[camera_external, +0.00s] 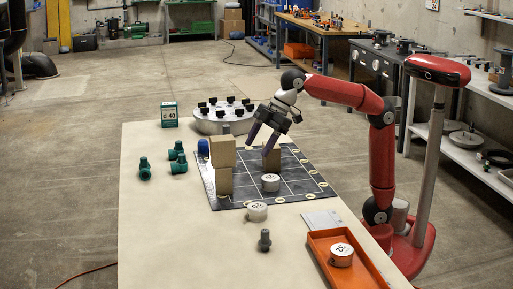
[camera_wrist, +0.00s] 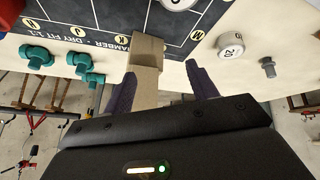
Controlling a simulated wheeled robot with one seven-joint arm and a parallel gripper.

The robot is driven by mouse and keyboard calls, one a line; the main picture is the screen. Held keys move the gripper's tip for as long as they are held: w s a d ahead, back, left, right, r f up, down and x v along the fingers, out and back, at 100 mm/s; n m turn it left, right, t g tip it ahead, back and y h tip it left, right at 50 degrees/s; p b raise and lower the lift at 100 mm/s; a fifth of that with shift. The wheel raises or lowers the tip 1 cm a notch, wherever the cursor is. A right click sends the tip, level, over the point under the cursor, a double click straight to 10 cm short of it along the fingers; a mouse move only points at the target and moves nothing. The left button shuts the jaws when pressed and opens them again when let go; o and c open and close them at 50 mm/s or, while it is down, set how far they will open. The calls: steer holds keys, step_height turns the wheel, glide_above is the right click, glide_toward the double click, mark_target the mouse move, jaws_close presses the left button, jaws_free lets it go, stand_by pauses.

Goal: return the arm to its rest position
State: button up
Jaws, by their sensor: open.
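My red arm (camera_external: 345,92) reaches left from its base over the table. My gripper (camera_external: 262,142) is open above the black gridded mat (camera_external: 298,182), its two dark fingers apart. In the wrist view my gripper (camera_wrist: 162,85) shows both fingers spread. A tan block (camera_wrist: 148,52) shows beyond and partly behind the left finger. In the outside view one tan block (camera_external: 222,165) stands at the mat's left side. Another tan block (camera_external: 272,157) is partly hidden behind a finger. I cannot tell whether a finger touches it.
On the table are a white disc (camera_external: 270,182) on the mat, another white disc (camera_external: 257,211), a grey fitting (camera_external: 265,240), several green fittings (camera_external: 177,160), a round flange (camera_external: 224,120) and a green box (camera_external: 170,114). An orange tray (camera_external: 318,250) holds a white disc (camera_external: 342,254).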

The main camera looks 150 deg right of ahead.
steer(key=a+f+n, duration=0.1)
steer(key=a+f, duration=0.1)
steer(key=a, duration=0.4)
steer(key=a+f+n+y, duration=0.1)
steer(key=a, duration=0.6)
steer(key=a+f+n, duration=0.1)
steer(key=a+f, duration=0.1)
steer(key=a, duration=0.5)
steer(key=shift+a+f+y, duration=0.25)
steer(key=shift+f+y, duration=0.05)
steer(key=shift+f, duration=0.05)
steer(key=s+a+f+n+y, duration=0.1)
steer(key=s+a+f, duration=0.1)
steer(key=a, duration=0.3)
steer(key=s+a+f+n, duration=0.1)
steer(key=s+a+f, duration=0.2)
steer(key=a, duration=0.1)
steer(key=s+f+m+p, duration=0.1)
steer(key=s+f+p, duration=0.1)
steer(key=s+f, duration=0.7)
step_height(320, 180, down, 2)
steer(key=shift+s+d+m+y, duration=0.35)
steer(key=shift+d+m+y, duration=0.05)
steer(key=shift+d, duration=0.05)
